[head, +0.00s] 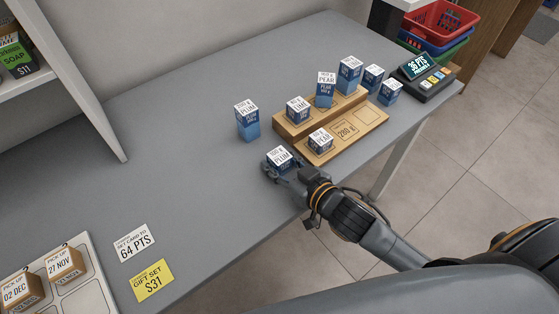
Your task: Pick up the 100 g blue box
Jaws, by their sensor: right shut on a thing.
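My right gripper (276,168) is shut on a small blue box with a white PLUM label (279,155), near the front edge of the grey counter. The gripper partly hides the box; whether it touches the counter is unclear. Its weight marking is too small to read. A taller blue PLUM box (248,130) stands behind it to the left. Blue boxes stand on a stepped wooden stand: a LIME box (297,109), a PEAR box (325,90) and a tall box (349,76) above, and another PEAR box (320,142) below. My left gripper is not in view.
The wooden stand (374,116) has empty marked places in front. Two more blue boxes, one at the back (373,78) and one nearer (390,93), stand beside a scale or till (425,77). The counter's middle (180,165) is clear. A pick-up tray (84,286) lies lower left.

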